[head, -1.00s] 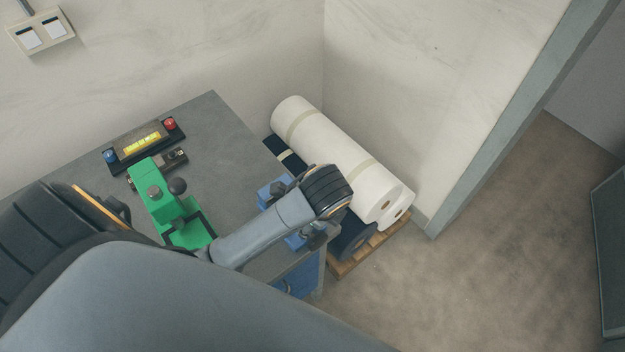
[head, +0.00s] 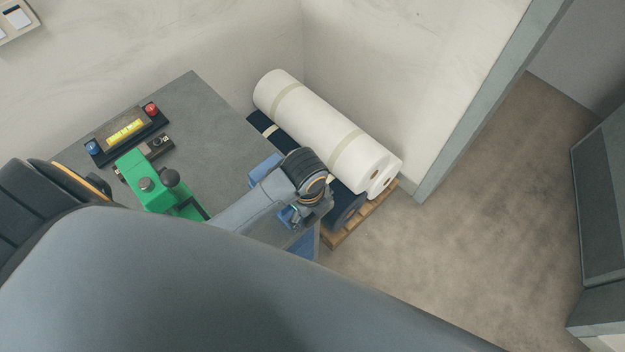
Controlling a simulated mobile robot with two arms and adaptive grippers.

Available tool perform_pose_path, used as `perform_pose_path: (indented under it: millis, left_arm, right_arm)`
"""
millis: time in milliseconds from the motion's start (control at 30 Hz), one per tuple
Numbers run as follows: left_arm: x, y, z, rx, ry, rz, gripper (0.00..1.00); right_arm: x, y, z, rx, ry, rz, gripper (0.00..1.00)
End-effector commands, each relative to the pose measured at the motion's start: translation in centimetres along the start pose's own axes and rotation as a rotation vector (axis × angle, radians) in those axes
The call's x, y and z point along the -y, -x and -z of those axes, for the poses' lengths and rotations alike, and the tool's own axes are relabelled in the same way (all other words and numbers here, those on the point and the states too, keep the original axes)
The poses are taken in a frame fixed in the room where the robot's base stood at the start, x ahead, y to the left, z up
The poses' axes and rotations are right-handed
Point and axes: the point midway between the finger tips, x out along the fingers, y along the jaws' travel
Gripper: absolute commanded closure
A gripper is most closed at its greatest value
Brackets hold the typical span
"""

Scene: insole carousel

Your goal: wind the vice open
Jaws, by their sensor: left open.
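The blue vice (head: 262,166) sits at the right edge of the grey bench. My left arm crosses in front of it and hides most of it; only blue parts show on either side of the arm. Its handle and the gap between its jaws cannot be made out. My left gripper (head: 303,214) is open at the bench's right edge, close beside the vice, pointing down. Whether it touches the vice cannot be told. My right gripper is not in view.
A green press (head: 132,167) stands on the grey bench (head: 205,120), left of the vice. Behind it is a control box (head: 127,133) with blue and red buttons. White rolls (head: 320,125) and dark rolls lie on a wooden pallet (head: 358,222). The floor at right is clear.

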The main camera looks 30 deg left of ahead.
Motion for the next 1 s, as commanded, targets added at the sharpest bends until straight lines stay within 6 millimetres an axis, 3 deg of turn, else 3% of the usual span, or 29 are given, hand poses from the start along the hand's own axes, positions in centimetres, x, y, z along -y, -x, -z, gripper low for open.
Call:
perform_pose_path:
  millis: [200,567,833,1000]
  left_arm:
    - [0.0,-2.4,0.0,0.0,0.002,-0.001,0.22]
    - [0.0,-2.9,0.0,0.0,0.001,0.001,0.22]
    - [0.0,-2.9,0.0,0.0,0.001,0.001,0.76]
    - [0.0,-2.9,0.0,0.0,0.001,0.005,0.76]
  right_arm:
    - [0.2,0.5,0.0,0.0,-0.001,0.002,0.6]
    - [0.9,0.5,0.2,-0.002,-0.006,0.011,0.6]
    - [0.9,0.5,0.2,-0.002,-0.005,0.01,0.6]
    - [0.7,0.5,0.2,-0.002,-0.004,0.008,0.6]
